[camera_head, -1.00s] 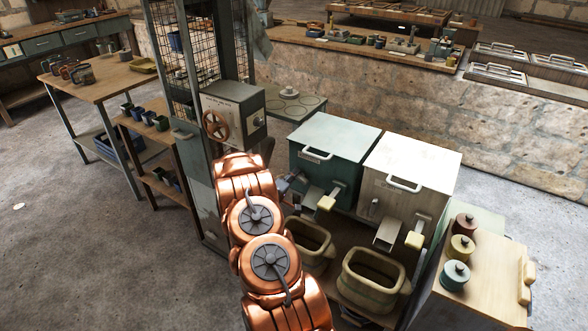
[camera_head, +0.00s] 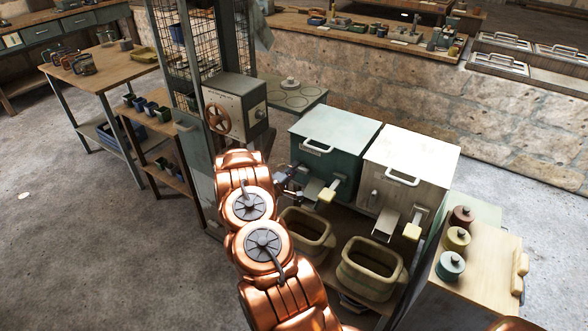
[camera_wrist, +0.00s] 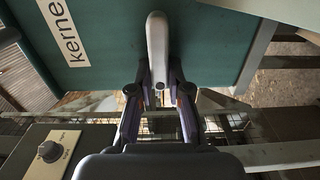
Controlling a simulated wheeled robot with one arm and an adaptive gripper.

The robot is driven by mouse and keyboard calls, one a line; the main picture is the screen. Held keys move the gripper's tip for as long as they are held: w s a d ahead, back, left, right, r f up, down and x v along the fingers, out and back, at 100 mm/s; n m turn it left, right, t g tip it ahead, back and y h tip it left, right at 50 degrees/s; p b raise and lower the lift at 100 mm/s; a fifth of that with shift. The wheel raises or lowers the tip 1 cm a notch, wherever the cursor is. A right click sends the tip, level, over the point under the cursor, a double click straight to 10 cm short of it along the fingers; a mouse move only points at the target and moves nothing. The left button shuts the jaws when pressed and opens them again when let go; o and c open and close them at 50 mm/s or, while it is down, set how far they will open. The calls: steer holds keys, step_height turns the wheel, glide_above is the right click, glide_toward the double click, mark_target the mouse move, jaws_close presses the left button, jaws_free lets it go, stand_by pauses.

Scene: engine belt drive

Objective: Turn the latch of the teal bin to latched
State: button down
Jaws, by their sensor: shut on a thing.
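The teal bin (camera_head: 328,154) stands left of the pale bin, with a white handle (camera_head: 317,148) on its lid. In the wrist view its teal face (camera_wrist: 110,45) carries a white label (camera_wrist: 62,32) reading "kerne". A pale, rounded latch lever (camera_wrist: 158,45) stands out from that face. My gripper (camera_wrist: 159,86) is shut on the lever's near end, one finger on each side. In the head view my gripper (camera_head: 287,182) is at the bin's left front, and the latch cannot be made out there. Whether it is latched cannot be told.
The pale bin (camera_head: 418,159) stands to the right. A yellow-tipped chute handle (camera_head: 326,195) sticks out just right of my gripper. Two open tubs (camera_head: 372,270) sit below. A grey box with a hand wheel (camera_head: 217,118) is close on the left.

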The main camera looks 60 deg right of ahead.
steer(key=c, duration=1.1)
jaws_free()
steer(key=shift+a, duration=0.1)
steer(key=a, duration=1.2)
steer(key=shift+s, duration=0.25)
steer(key=shift+d, duration=0.1)
